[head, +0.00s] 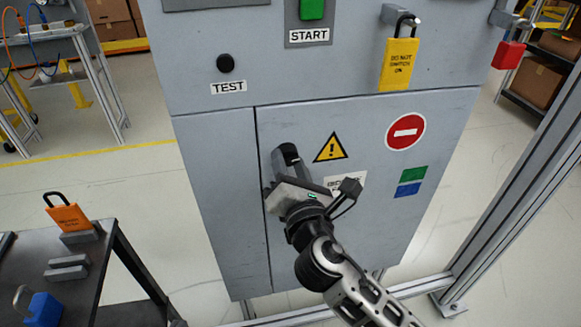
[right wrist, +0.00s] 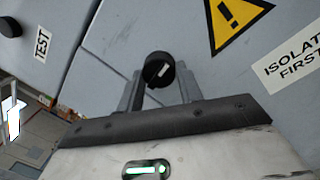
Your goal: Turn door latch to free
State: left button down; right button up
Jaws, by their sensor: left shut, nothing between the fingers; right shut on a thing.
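The door latch (right wrist: 158,70) is a round black knob with a short pale mark, which is tilted in the right wrist view. It sits on the grey cabinet door (head: 370,225). My right gripper (right wrist: 160,88) is shut on the latch, with one grey finger on each side of it. In the head view my right gripper (head: 287,172) is against the door near its left edge, and it hides the latch from clear sight. My left gripper is not in view.
A yellow warning triangle (head: 330,148) and a partly covered label are beside my right gripper. A black TEST button (head: 225,63) and a green START button (head: 312,9) are above. A yellow padlock tag (head: 399,64) hangs upper right. A dark table (head: 85,270) stands at left.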

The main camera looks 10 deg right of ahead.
jog(key=shift+m, duration=0.9)
jog(key=o, duration=1)
pick_arm(q)
jog(key=shift+f, duration=0.1)
